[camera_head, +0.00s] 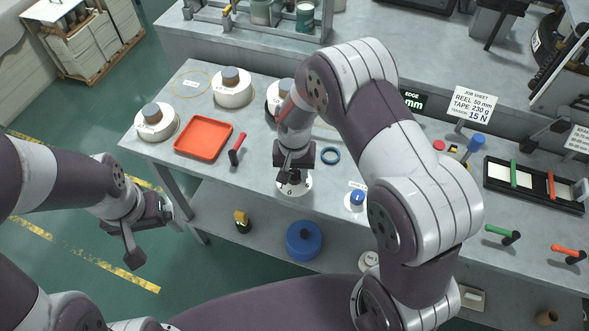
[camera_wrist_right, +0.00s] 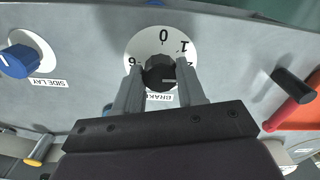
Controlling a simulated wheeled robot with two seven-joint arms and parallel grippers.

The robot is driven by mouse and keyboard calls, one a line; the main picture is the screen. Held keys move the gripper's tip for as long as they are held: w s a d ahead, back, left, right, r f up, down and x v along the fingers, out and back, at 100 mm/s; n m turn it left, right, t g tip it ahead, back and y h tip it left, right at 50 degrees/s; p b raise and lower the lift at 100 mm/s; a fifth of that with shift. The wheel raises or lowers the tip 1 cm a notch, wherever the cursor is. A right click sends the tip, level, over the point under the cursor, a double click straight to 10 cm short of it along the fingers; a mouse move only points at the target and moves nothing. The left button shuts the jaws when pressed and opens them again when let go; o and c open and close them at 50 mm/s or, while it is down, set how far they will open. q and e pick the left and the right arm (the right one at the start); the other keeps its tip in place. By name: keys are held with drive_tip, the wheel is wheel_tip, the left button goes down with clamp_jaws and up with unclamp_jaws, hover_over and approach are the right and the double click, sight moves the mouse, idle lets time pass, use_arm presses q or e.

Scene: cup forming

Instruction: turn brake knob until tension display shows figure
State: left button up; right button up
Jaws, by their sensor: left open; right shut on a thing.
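The black brake knob (camera_wrist_right: 158,73) sits at the centre of a round white dial (camera_wrist_right: 148,42) with printed figures; 0, 1 and 6 can be read. A label partly reading BRAKE lies below it. My right gripper (camera_head: 293,168) is shut on the knob from above, and both fingers flank it in the wrist view. A pale mark shows on the knob; its exact reading is unclear. My left gripper (camera_head: 160,228) is open and empty, off the table's left end. I see no readable tension display; my right arm covers part of the bench.
A blue side lay knob (camera_wrist_right: 20,60) is beside the dial. An EDGE mm display (camera_head: 413,101) is partly covered by my arm.

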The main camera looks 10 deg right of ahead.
sight(294, 174)
drive_tip(key=shift+w+r+m, duration=0.1)
drive_tip(key=shift+m, duration=1.2)
drive_tip(key=o, duration=1.1)
drive_tip(key=shift+c, duration=0.2)
wheel_tip(294, 174, up, 13)
drive_tip(key=shift+f+b, duration=0.2)
drive_tip(key=shift+b, duration=0.1)
